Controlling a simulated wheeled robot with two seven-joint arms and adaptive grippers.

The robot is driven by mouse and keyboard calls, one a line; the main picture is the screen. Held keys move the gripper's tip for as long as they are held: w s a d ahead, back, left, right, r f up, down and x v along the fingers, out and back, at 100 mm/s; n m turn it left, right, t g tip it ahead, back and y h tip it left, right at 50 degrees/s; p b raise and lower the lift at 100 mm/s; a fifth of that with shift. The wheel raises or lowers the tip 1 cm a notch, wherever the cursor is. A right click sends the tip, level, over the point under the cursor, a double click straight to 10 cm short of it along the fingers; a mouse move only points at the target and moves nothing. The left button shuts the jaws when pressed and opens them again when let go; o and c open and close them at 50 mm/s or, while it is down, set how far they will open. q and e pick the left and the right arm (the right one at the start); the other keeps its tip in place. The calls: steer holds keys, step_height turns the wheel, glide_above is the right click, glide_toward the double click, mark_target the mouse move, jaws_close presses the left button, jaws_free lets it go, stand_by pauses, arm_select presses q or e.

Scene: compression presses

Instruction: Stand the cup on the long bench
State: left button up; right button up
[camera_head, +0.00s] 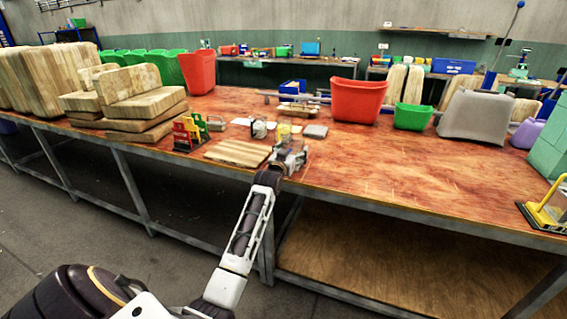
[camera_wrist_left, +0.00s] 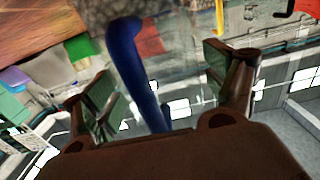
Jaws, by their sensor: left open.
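The long bench (camera_head: 400,175) has a worn reddish-brown wooden top on a grey metal frame. My left gripper (camera_head: 291,158) is at the bench's front edge, right of a striped wooden board. In the left wrist view the left gripper (camera_wrist_left: 165,95) has its fingers wide apart. A curved blue bar (camera_wrist_left: 133,70), possibly the cup's handle, runs between them, touching neither finger visibly. A grey speckled surface (camera_wrist_left: 108,10) at the top edge may be the cup's body. I cannot pick out the cup surely in the head view. My right gripper is not in view.
A striped board (camera_head: 238,152), a red-yellow-green rack (camera_head: 188,132) and a small white item (camera_head: 259,128) lie near the gripper. A red bin (camera_head: 357,101), green bin (camera_head: 413,117) and grey bin (camera_head: 475,115) stand behind. The bench top to the right is fairly clear.

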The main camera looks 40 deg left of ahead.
arm_select(q)
steer(key=shift+v, duration=1.45)
steer(key=shift+p+v, duration=0.55)
steer(key=shift+v, duration=1.3)
steer(key=shift+p+v, duration=0.3)
steer(key=shift+v, duration=1.95)
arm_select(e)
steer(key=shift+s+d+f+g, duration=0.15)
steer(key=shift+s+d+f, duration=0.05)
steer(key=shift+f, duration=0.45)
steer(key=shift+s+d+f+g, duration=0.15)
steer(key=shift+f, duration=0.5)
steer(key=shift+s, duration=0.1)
